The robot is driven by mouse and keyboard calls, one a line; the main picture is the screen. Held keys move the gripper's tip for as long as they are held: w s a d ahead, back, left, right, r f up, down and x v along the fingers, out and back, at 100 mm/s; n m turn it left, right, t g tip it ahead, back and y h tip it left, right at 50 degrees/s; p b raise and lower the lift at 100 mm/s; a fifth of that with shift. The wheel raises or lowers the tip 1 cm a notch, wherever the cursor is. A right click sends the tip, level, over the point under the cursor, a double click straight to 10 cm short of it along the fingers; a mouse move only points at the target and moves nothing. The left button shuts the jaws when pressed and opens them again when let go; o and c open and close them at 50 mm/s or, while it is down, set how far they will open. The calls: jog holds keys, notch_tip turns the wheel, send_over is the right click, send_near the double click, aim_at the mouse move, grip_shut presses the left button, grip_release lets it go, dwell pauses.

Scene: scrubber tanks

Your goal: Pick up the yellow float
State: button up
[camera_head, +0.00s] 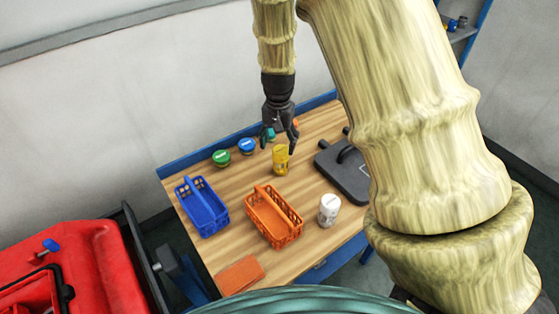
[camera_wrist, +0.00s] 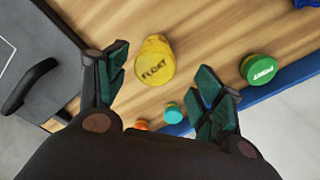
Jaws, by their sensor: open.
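The yellow float (camera_head: 281,161) stands upright on the wooden table, toward the back. It is a small yellow container, and in the wrist view (camera_wrist: 155,61) its top reads FLOAT. My gripper (camera_head: 281,142) is above and just behind it. In the wrist view my gripper (camera_wrist: 160,75) has its dark green-padded fingers spread wide, with the float between and a little beyond the tips. The fingers do not appear to touch it.
A blue basket (camera_head: 203,212), an orange basket (camera_head: 262,222) and a white container (camera_head: 328,210) stand nearer the front. A dark flat case with a handle (camera_head: 345,168) lies right of the float. Green (camera_head: 221,158) and blue (camera_head: 247,146) lidded containers stand at the back left.

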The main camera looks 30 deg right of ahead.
aim_at(279, 150)
notch_tip(279, 150, down, 4)
jog(key=shift+d+r+p, duration=0.1)
jog(key=shift+r+p, duration=0.05)
jog(key=shift+p, duration=0.3)
jog(key=shift+f, duration=0.4)
jog(key=shift+d+f+p, duration=0.15)
jog(key=shift+f+p, duration=0.4)
jog(key=shift+f, duration=0.1)
jog(key=shift+d+f+p, duration=0.15)
jog(key=shift+f+p, duration=0.4)
jog(key=shift+f, duration=0.1)
jog(key=shift+f+p, duration=0.3)
jog(key=shift+f, duration=0.9)
jog(key=c, duration=1.1)
